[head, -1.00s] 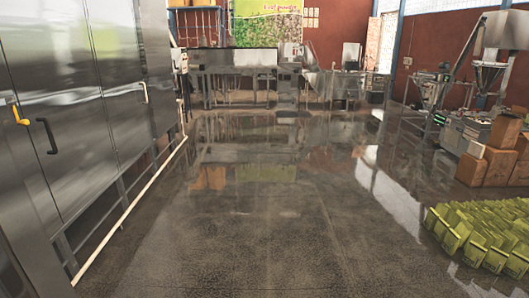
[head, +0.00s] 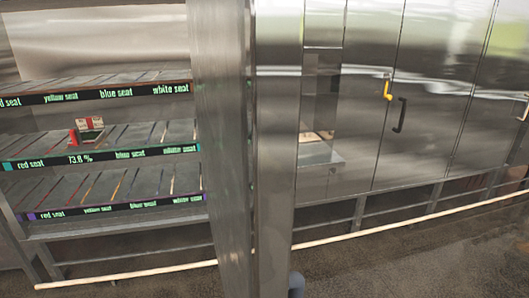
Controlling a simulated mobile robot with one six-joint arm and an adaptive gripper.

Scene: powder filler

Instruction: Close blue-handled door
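No blue handle can be made out for certain on any door. A tall metal panel (head: 275,150) stands nearly edge-on in the middle of the head view, beside a metal upright (head: 222,150); I cannot tell whether it is an open door. To its right, shiny steel doors carry a yellow handle (head: 387,90) and a black handle (head: 400,115). A pale handle (head: 525,108) shows at the right edge. A small bluish shape (head: 296,286) at the bottom, by the panel's foot, is too cut off to identify. My gripper is not in view.
At left is an open bay with three shelves (head: 110,152), labelled red, yellow, blue and white seat. A small box (head: 90,124) and a red item (head: 73,138) sit on the middle shelf. A pale rail (head: 420,218) runs low along the front. Bare floor (head: 440,265) lies at lower right.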

